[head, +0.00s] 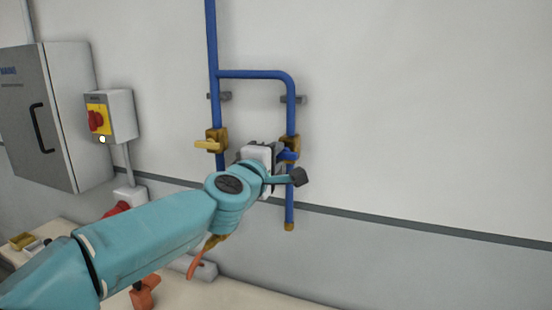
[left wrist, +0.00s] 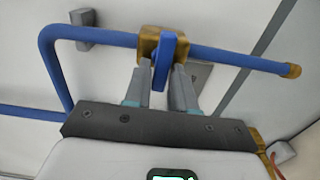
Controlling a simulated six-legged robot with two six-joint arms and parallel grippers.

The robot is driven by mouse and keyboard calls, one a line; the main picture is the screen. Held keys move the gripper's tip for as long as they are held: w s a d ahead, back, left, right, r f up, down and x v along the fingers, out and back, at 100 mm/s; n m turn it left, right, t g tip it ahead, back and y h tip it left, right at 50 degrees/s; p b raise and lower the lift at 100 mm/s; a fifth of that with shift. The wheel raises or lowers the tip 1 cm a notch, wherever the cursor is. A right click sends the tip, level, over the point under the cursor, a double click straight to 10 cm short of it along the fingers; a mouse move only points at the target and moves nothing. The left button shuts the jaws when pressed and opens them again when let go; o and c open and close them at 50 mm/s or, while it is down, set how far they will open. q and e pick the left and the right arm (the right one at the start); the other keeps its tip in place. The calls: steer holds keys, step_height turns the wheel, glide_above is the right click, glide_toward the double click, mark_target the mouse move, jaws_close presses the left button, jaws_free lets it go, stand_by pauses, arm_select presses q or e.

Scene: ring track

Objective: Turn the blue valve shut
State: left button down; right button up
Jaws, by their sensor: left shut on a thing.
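The blue valve has a brass body (head: 293,142) on the right-hand, short branch of the blue pipe on the wall. Its blue handle (left wrist: 163,62) shows in the left wrist view between my fingers and appears to lie across the pipe. My left gripper (left wrist: 165,80) is shut on this handle, one finger on each side. In the head view the left gripper (head: 280,154) is at the valve, and my wrist hides part of the handle. The brass body also shows in the left wrist view (left wrist: 149,46). My right gripper is in neither view.
A second valve with a yellow handle (head: 208,144) sits on the left pipe (head: 213,50), close to my wrist. A grey cabinet (head: 75,120) and a red-and-yellow switch (head: 97,120) are further left. A pale bench (head: 240,295) runs below. The wall to the right is clear.

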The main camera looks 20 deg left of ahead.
arm_select(q)
steer(key=shift+a+f, duration=0.1)
steer(key=shift+f, duration=0.05)
stand_by(0.3)
steer(key=c, duration=1.1)
jaws_free()
steer(key=shift+s, duration=0.15)
steer(key=s, duration=1.6)
steer(key=shift+s+a, duration=0.2)
steer(key=shift+a, duration=0.2)
steer(key=shift+s, duration=0.1)
